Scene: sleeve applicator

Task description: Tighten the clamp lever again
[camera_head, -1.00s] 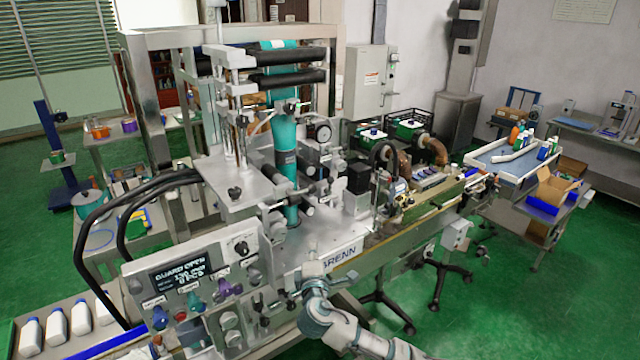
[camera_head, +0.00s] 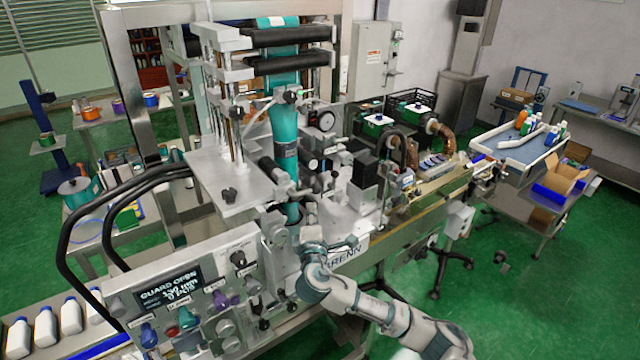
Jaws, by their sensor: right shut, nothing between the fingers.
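The sleeve applicator stands in the middle, with a teal sleeve web (camera_head: 285,150) running down its front and a metal mounting plate (camera_head: 225,180) beside it. I cannot tell for sure which part is the clamp lever; small handles and metal fittings crowd the area around the lower end of the web. My right gripper (camera_head: 310,236) is in front of the machine, just below and right of the web's lower end. It is shut and empty. Whether it touches a machine part is unclear. My left gripper is out of view.
A control panel (camera_head: 205,262) reading "GUARD OPEN" stands at lower left, with black curved bars (camera_head: 72,232) beside it. White bottles (camera_head: 45,327) line a conveyor at bottom left. Another conveyor (camera_head: 440,190) runs off to the right. Green floor is free at lower right.

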